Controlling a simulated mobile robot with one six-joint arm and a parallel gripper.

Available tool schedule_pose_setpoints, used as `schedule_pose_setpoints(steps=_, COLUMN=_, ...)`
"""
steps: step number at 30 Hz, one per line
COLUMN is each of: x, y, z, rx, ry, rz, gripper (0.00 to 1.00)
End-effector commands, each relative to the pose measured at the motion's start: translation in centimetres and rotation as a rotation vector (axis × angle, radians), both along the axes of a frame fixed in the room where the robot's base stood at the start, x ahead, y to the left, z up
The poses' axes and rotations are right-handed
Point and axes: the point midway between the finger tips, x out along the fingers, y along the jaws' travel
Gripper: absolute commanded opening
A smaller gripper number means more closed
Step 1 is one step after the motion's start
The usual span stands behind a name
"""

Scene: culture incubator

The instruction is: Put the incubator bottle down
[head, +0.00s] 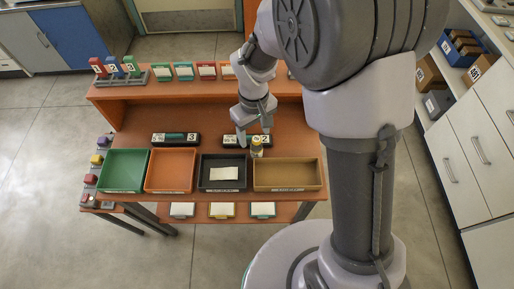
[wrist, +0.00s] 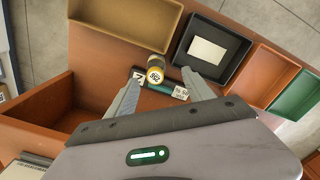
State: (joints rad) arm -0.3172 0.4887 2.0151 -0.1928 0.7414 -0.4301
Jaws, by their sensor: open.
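A small bottle (head: 257,148) with a yellow cap stands upright on the orange table, just behind the gap between the black tray and the tan tray. In the wrist view the bottle (wrist: 156,70) shows its numbered cap between and slightly beyond my fingertips. My gripper (head: 254,138) points down over the table at the bottle. In the wrist view my gripper (wrist: 161,78) has its fingers spread wide, with visible space on both sides of the bottle. Nothing is held. I cannot tell how far above the table the fingertips are.
A black tray (head: 223,186) with a pale card, a tan tray (head: 288,187), an orange tray (head: 171,187) and a green tray (head: 122,188) line the front edge. A dark holder (head: 234,141) labelled 2 sits close behind the bottle. A raised shelf (head: 200,88) runs along the back.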

Motion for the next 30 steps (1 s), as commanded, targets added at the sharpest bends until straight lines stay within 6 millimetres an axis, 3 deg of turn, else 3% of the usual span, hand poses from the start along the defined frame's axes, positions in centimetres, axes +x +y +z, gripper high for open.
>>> schedule_pose_setpoints(steps=1, x=-0.1, y=0.0, z=-1.6, rx=-0.001, ry=0.003, rz=0.0, gripper=0.61)
schedule_pose_setpoints(steps=8, x=0.1, y=-0.1, z=-3.8, rx=0.001, ry=0.001, rz=-0.002, gripper=0.61)
schedule_pose_setpoints(steps=15, x=0.7, y=-0.5, z=-8.3, rx=0.0, ry=0.002, rz=-0.001, gripper=0.61)
schedule_pose_setpoints(steps=21, x=0.7, y=-0.5, z=-8.2, rx=0.001, ry=-0.001, rz=-0.001, gripper=0.61)
schedule_pose_setpoints(steps=30, x=0.7, y=-0.5, z=-8.2, rx=0.001, ry=-0.001, rz=-0.002, gripper=0.04)
